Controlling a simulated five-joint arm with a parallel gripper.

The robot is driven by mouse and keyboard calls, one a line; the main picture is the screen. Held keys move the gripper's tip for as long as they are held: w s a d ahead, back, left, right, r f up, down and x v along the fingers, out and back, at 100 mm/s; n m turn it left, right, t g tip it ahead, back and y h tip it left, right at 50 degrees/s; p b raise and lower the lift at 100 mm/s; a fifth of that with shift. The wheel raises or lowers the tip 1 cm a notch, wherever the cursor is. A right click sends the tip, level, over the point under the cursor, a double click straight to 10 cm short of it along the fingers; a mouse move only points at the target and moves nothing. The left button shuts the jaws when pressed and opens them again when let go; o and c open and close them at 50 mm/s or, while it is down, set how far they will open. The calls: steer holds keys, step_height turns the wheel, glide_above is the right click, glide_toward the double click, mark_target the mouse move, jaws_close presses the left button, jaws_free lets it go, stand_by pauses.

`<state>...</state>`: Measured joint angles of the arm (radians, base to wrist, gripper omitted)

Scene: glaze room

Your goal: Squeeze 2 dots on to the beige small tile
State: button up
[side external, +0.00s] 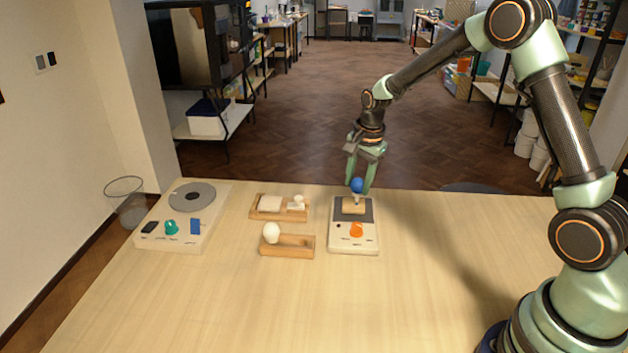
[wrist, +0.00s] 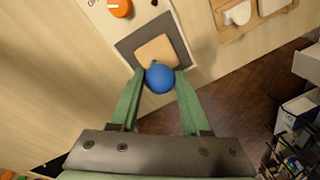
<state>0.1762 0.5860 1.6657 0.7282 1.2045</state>
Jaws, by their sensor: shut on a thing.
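The beige small tile (side external: 349,206) lies on the dark grey pad of a white device; it also shows in the wrist view (wrist: 155,47). My gripper (side external: 358,181) is shut on a blue squeeze bulb (side external: 357,186), seen between the two green fingers in the wrist view (wrist: 160,79). I cannot tell whether the tip touches the tile. The bulb covers the tile's near edge in the wrist view. No dots can be made out on the visible part of the tile.
The white device (side external: 342,246) has an orange knob (side external: 356,230). To its left are a wooden holder (side external: 289,252) with a white bulb (side external: 271,232) and a wooden tray (side external: 266,216) with pale pieces. A turntable unit (side external: 211,228) stands further left. The front table is clear.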

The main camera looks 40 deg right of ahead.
steer(key=shift+w+a, duration=0.15)
steer(key=shift+w, duration=0.05)
steer(key=shift+w+a+r, duration=0.15)
steer(key=shift+w+a, duration=0.25)
stand_by(0.7)
steer(key=shift+o, duration=0.9)
jaws_close()
steer(key=shift+c, duration=0.7)
jaws_free()
steer(key=shift+c, duration=0.2)
